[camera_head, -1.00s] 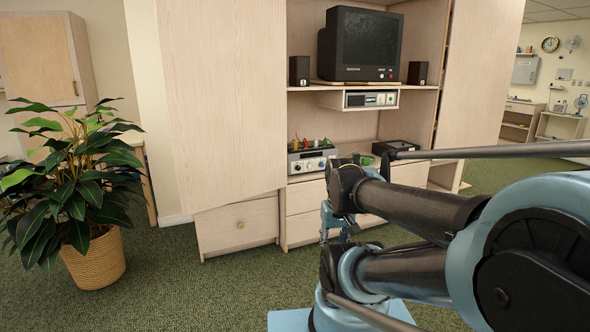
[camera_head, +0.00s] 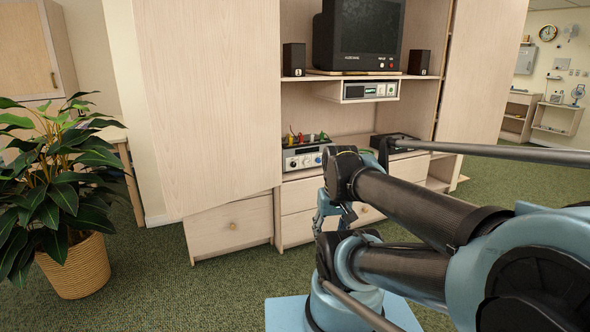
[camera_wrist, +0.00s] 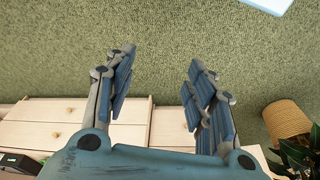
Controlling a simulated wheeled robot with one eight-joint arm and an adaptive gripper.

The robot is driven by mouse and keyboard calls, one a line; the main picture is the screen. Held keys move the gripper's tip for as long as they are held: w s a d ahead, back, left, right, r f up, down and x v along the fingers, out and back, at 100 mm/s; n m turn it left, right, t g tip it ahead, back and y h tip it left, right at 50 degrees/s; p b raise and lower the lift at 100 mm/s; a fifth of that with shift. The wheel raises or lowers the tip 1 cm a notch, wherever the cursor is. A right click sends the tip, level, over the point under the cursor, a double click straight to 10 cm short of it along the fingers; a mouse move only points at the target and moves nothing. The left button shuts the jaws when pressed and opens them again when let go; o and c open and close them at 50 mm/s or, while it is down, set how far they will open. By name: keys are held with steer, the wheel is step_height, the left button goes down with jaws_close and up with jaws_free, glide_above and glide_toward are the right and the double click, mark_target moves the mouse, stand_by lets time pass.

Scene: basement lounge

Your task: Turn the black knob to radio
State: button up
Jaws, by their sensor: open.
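A silver stereo unit (camera_head: 305,158) with several knobs on its front sits on the lower shelf of the cabinet in the head view. Its knobs are too small to tell which one is the black knob, and no label can be read. Coloured plugs or cables stand on top of it. My gripper (camera_head: 335,212) is low in front of the drawers, partly hidden by my arm, below and away from the unit. In the wrist view my gripper (camera_wrist: 161,60) is open and empty over the green carpet, its two fingers wide apart.
A radio-like unit (camera_head: 370,91) with a display hangs under the TV shelf. A television (camera_head: 358,35) stands above, between two speakers. A black box (camera_head: 397,141) lies right of the stereo unit. A potted plant (camera_head: 72,262) stands left; carpet (camera_head: 165,285) is free between.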

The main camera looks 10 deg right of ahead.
steer(key=w+a+r+n+t+y, duration=0.1)
steer(key=w+a+r+y, duration=0.15)
steer(key=w, duration=0.85)
steer(key=w+a+r+n+t+y, duration=0.1)
steer(key=w+a+r+t, duration=0.2)
steer(key=w, duration=0.9)
steer(key=w+a+r+n+y, duration=0.15)
steer(key=w+r, duration=0.35)
steer(key=w, duration=0.6)
steer(key=w+d+f+t+y, duration=0.1)
steer(key=w+f+t+y, duration=0.1)
steer(key=w, duration=0.8)
steer(key=w+d+f+t+y, duration=0.1)
steer(key=w+f+t, duration=0.1)
steer(key=w, duration=0.8)
steer(key=m+t+h, duration=0.1)
steer(key=m+t, duration=0.1)
steer(key=t, duration=0.4)
glide_toward(294, 165)
steer(key=x, duration=0.9)
steer(key=shift+d+f, duration=0.1)
steer(key=c, duration=1.1)
